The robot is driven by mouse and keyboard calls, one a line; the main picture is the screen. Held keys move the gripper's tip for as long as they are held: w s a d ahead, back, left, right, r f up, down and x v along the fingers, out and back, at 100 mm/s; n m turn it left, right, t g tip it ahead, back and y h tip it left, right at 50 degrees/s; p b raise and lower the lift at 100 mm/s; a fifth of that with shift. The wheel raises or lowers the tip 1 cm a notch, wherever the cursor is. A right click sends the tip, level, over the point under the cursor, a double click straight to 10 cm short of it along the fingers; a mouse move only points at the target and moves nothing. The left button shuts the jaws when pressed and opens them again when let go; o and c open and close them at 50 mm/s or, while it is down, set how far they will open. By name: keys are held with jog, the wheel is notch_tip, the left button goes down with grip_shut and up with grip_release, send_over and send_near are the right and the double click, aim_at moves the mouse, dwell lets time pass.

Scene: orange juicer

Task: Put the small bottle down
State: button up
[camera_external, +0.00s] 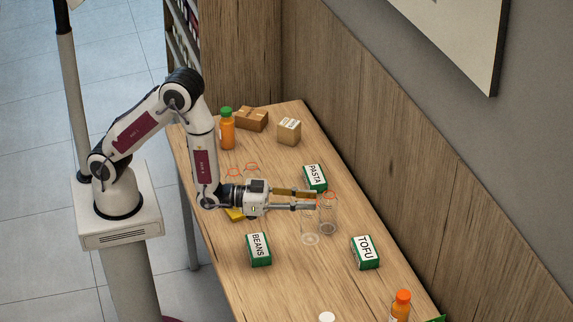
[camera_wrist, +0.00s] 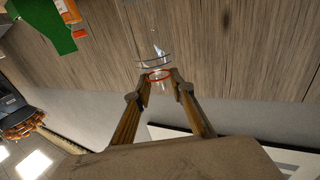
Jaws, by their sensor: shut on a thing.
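In the external view my gripper (camera_external: 317,202) reaches over the middle of the table, its fingers level and pointing right. It is shut on a small clear bottle (camera_external: 309,228) with an orange-red neck ring. Another clear bottle (camera_external: 331,218) stands just right of it; the two overlap, so the gap between them is hard to judge. In the wrist view the fingers (camera_wrist: 157,84) close around the neck ring, and clear glass (camera_wrist: 154,52) shows beyond it. Whether the held bottle's base touches the table cannot be told.
A PASTA box (camera_external: 316,178) lies close behind the fingers. A BEANS box (camera_external: 259,250) and a TOFU box (camera_external: 366,253) lie nearer. Two more ringed bottles, an orange juice bottle (camera_external: 227,130) and cartons (camera_external: 289,131) stand at the back. The table between BEANS and TOFU is bare.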

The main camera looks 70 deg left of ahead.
jog(key=w+a+r+m+g+h, duration=0.15)
jog(key=a+r, duration=0.25)
jog(key=a, duration=0.6)
jog(key=w+a+r+m+g+h, duration=0.1)
jog(key=w+a+r+h, duration=0.3)
jog(key=a, duration=0.6)
jog(key=s+a+r+m+g+h, duration=0.1)
jog(key=s+a+m+g, duration=0.1)
jog(key=s+a, duration=1.4)
jog(key=shift+s+a+r+m, duration=0.2)
jog(key=shift+s+a+m, duration=0.2)
jog(key=shift+a, duration=0.2)
jog(key=shift+f, duration=0.15)
notch_tip(320, 180, down, 14)
dwell(0.6)
dwell(0.4)
